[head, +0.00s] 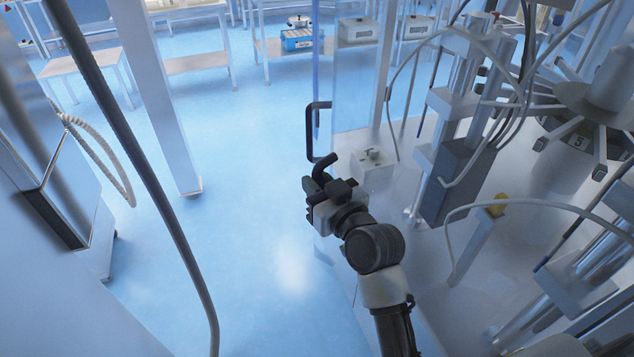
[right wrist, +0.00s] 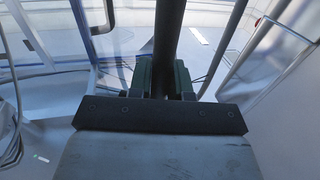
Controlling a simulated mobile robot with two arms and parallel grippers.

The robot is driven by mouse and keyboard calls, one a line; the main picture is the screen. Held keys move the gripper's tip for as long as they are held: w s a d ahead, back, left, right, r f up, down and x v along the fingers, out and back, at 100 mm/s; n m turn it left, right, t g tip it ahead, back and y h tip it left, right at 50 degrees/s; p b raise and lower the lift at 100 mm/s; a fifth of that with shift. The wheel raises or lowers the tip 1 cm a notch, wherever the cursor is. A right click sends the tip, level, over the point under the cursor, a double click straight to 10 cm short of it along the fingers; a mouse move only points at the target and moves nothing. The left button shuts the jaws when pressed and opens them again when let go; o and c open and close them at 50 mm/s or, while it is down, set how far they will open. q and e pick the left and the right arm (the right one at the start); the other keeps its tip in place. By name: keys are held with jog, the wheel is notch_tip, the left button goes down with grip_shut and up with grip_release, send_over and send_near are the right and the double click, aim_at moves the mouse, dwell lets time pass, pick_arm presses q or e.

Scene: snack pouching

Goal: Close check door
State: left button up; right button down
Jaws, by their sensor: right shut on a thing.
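My right gripper (head: 318,186) reaches up from the bottom of the head view along the machine's front edge. In the right wrist view its greenish fingers (right wrist: 160,80) are shut around a dark upright bar, the door handle (right wrist: 168,40). In the head view a black C-shaped handle (head: 309,132) stands just above the gripper, on a clear panel (head: 352,85) seen at a steep angle. A short dark curved piece meets the gripper below it. I cannot tell how far the door stands open. My left gripper is not in view.
The machine fills the right side, with a small white box (head: 372,168), metal columns, hoses and a round numbered carousel (head: 580,140). A white post (head: 160,100) stands left. Tables and a blue crate (head: 298,40) are at the back. The blue floor between is clear.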

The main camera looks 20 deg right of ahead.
jog(key=w+d+m+h+p, duration=0.1)
jog(key=w+d+m+h, duration=0.1)
jog(key=d, duration=0.6)
jog(key=w+d+m+h+p, duration=0.2)
jog(key=w+d+m+h, duration=0.1)
jog(key=d, duration=0.6)
jog(key=w+h, duration=0.1)
jog(key=h, duration=0.1)
jog(key=shift+d+r+h, duration=0.15)
jog(key=shift+d+h, duration=0.1)
jog(key=shift+h, duration=0.15)
jog(key=c, duration=1.4)
grip_release()
jog(key=shift+d, duration=0.1)
jog(key=o, duration=0.3)
jog(key=shift+d, duration=0.15)
